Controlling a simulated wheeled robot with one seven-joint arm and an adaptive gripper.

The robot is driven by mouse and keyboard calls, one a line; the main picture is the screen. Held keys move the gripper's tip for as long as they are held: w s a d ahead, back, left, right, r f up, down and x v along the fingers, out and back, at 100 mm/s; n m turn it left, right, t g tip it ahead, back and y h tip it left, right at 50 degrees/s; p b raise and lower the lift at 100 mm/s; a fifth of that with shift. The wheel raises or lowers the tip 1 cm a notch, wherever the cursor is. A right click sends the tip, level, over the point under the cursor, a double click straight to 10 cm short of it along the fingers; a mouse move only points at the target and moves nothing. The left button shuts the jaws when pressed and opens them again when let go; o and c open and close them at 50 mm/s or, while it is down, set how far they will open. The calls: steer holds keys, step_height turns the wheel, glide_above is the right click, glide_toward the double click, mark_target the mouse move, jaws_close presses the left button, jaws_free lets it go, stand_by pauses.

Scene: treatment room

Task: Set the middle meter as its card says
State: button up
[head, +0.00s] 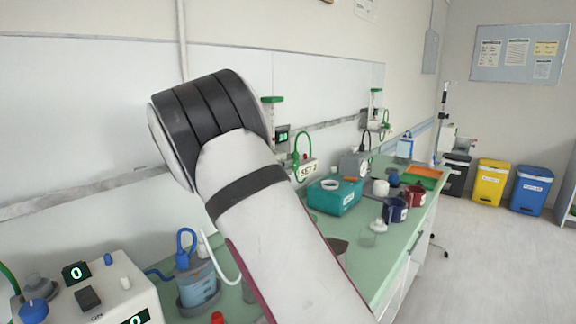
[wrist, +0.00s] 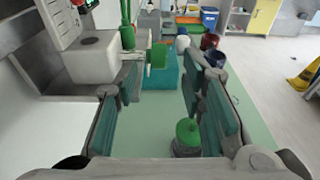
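The middle meter (head: 282,136) stands at the wall in the head view, partly hidden by my arm, with a green top and a small dark display too small to read surely. The head view hides my gripper behind my arm.
Another wall meter (head: 375,105) is farther along. A teal box (head: 335,197), mugs (head: 396,209) and a jar (head: 198,283) stand on the green counter (head: 408,240). A green-lidded jar (wrist: 187,136) is below my gripper. A white device (head: 100,291) is front left.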

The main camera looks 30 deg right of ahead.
steer(key=shift+v, duration=2.6)
